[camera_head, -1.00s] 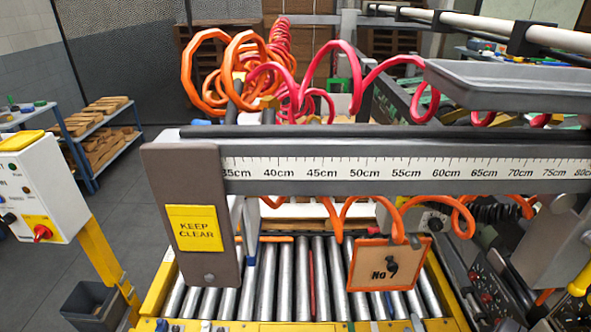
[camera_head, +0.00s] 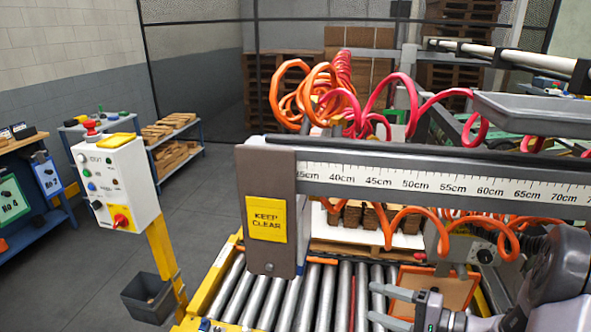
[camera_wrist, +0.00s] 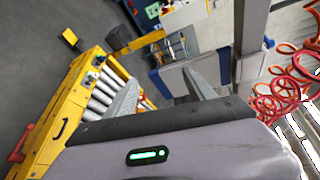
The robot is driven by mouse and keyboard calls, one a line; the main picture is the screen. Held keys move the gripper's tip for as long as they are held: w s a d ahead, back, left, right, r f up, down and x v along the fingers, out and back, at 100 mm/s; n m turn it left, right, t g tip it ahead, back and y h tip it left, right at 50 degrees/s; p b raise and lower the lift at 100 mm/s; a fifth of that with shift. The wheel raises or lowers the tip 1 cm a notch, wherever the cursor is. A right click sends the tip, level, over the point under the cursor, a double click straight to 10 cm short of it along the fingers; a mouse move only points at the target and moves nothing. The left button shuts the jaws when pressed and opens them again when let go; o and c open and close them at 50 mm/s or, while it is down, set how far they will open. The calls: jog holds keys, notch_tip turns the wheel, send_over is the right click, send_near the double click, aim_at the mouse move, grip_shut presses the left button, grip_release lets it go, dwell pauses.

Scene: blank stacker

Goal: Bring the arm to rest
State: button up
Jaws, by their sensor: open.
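My gripper (camera_head: 376,303) shows at the lower right of the head view, over the roller conveyor (camera_head: 233,285). Its two grey fingers are apart with nothing between them. An orange-framed panel (camera_head: 447,287) stands behind and to the right of the fingers, partly hidden by my arm. In the wrist view the grey wrist body fills the bottom, with a green light on it, and the conveyor's yellow frame (camera_wrist: 62,125) lies to the left.
A ruler beam (camera_head: 420,182) with a "KEEP CLEAR" plate (camera_head: 266,219) crosses above the rollers. Orange and red coiled hoses (camera_head: 310,90) hang behind and below it. A white control box (camera_head: 115,185) stands at left, above a grey bin (camera_head: 150,297). The floor at left is mostly clear.

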jog(key=s+a+r+n+g+h, duration=0.5)
jog(key=s+a+r+g, duration=0.4)
jog(key=s+a, duration=0.5)
jog(key=s+d+r+t+h, duration=0.2)
jog(key=s+r+t+h, duration=0.3)
jog(key=s, duration=0.3)
jog(key=shift+d+r+t+h, duration=0.3)
jog(key=shift+d+r+h, duration=0.05)
jog(key=shift+h, duration=0.25)
